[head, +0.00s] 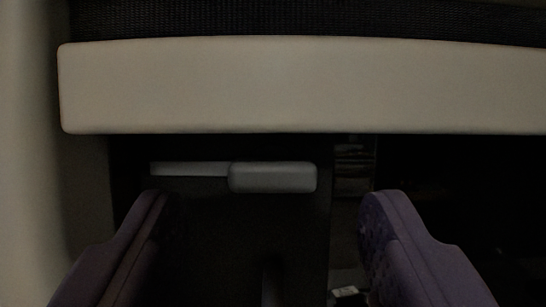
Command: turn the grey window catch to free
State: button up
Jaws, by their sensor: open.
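The grey window catch (272,177) shows in the head view as a rounded grey handle lying level, with a thinner, lighter bar (189,169) reaching left from it. It sits on a dark panel just below a wide pale beam. My gripper (268,205) is open, its two purple fingers at the lower left and lower right. The catch lies between the fingertips in the picture, a little above them. I see no contact, and the distance in depth is hard to tell.
The pale beam (300,85) crosses the upper view, with black mesh (300,18) above it. A pale wall (25,150) stands at the left. A small pale object (346,293) shows at the bottom, near the right finger. The right side is too dark to read.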

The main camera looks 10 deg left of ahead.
aim_at(273, 174)
jog(key=shift+x, duration=1.4)
jog(key=shift+r, duration=0.1)
jog(key=c, duration=1)
jog(key=m+h+b, duration=0.1)
jog(key=m, duration=0.1)
jog(key=shift+s+a+m, duration=0.1)
jog(key=shift+m, duration=0.3)
jog(key=shift+c, duration=0.2)
jog(key=shift+m+h, duration=0.6)
jog(key=shift+m, duration=0.2)
jog(key=o, duration=1)
jog(key=shift+o, duration=0.2)
